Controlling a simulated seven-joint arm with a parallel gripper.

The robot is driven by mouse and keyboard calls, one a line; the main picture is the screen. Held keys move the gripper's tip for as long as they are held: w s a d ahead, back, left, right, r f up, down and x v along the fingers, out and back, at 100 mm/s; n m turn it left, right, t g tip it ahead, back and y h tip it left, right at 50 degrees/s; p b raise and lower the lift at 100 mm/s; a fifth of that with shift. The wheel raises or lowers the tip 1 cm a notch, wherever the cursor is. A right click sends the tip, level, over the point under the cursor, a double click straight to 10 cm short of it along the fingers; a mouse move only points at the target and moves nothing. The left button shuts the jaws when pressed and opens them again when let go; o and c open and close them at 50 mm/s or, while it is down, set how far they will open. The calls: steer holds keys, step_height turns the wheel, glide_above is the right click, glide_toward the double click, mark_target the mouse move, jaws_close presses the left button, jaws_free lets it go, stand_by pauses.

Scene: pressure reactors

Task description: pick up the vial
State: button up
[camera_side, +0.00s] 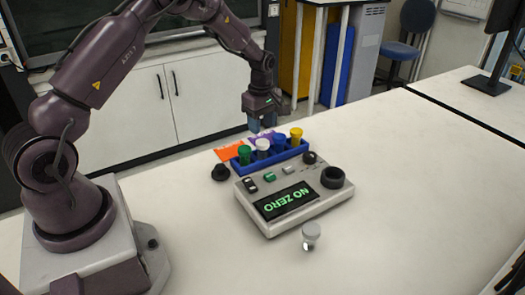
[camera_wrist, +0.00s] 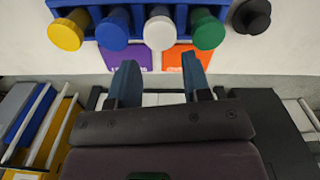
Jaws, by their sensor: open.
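My gripper (camera_side: 260,124) hangs behind the blue rack (camera_side: 277,159) in the side view, above the back of the bench. In the wrist view its two blue fingers (camera_wrist: 160,82) are apart with nothing between them. The rack holds capped vials: green (camera_side: 244,155), white (camera_side: 262,148), blue (camera_side: 279,142) and yellow (camera_side: 296,136). The wrist view shows the yellow (camera_wrist: 66,30), blue (camera_wrist: 113,30), white (camera_wrist: 160,29) and green (camera_wrist: 207,29) caps beyond the fingertips. Another small white-capped vial (camera_side: 311,234) stands alone before the device. Which vial is meant cannot be told.
A grey device (camera_side: 290,220) reading "NO ZERO" stands in front of the rack. A black knob-like piece (camera_side: 221,172) lies left of the rack. Orange (camera_side: 229,152) and purple (camera_side: 258,138) cards lie behind it.

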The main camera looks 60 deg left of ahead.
mark_target(262, 142)
steer(key=f, duration=0.7)
steer(key=shift+d+f, duration=0.2)
steer(key=shift+c, duration=0.3)
steer(key=c, duration=0.5)
